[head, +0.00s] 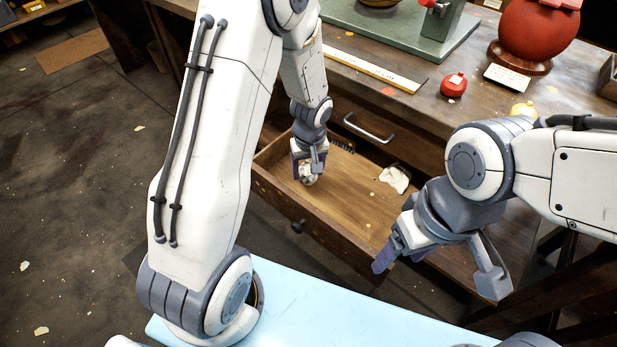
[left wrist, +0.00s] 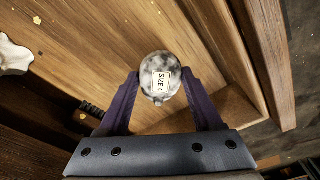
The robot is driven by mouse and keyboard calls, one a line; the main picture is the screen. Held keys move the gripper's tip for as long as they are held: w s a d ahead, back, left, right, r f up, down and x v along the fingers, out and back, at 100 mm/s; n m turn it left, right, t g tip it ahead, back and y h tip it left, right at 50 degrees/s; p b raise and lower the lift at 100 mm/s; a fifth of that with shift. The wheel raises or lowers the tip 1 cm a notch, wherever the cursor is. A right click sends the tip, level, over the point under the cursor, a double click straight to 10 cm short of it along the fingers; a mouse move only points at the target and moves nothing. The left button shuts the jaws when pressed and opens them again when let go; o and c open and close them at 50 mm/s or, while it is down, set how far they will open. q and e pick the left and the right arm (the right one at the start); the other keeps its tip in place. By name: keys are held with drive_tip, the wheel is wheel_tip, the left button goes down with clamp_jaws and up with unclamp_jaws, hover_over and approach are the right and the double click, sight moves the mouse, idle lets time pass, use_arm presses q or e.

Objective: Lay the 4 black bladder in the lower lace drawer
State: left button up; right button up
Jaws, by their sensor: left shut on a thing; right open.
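The bladder (left wrist: 161,75) is a small round thing, mottled grey and dark, with a white label reading "SIZE 4". My left gripper (head: 308,174) is shut on it, and the dark fingers (left wrist: 165,88) press it from both sides in the left wrist view. The lower drawer (head: 352,203) is pulled open, and my left gripper is inside its outline, near the left end. Whether the bladder touches the drawer floor I cannot tell. My right gripper (head: 438,268) is open and empty, in front of the drawer's right part.
A white crumpled piece (head: 395,180) lies in the drawer, and a dark bristled thing (head: 342,145) is at its back. A shut drawer with a metal handle (head: 368,127) is above. On the bench top are a ruler (head: 372,69), a small red ball (head: 454,85) and a large red ball (head: 538,28).

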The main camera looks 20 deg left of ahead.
sight(308, 178)
use_arm(q)
wheel_tip(308, 178, down, 4)
drive_tip(key=shift+r+b, duration=0.25)
drive_tip(key=shift+b, duration=0.2)
drive_tip(key=shift+r, duration=0.1)
drive_tip(key=shift+f, duration=0.25)
drive_tip(key=o, duration=1.4)
drive_tip(key=shift+r, duration=0.1)
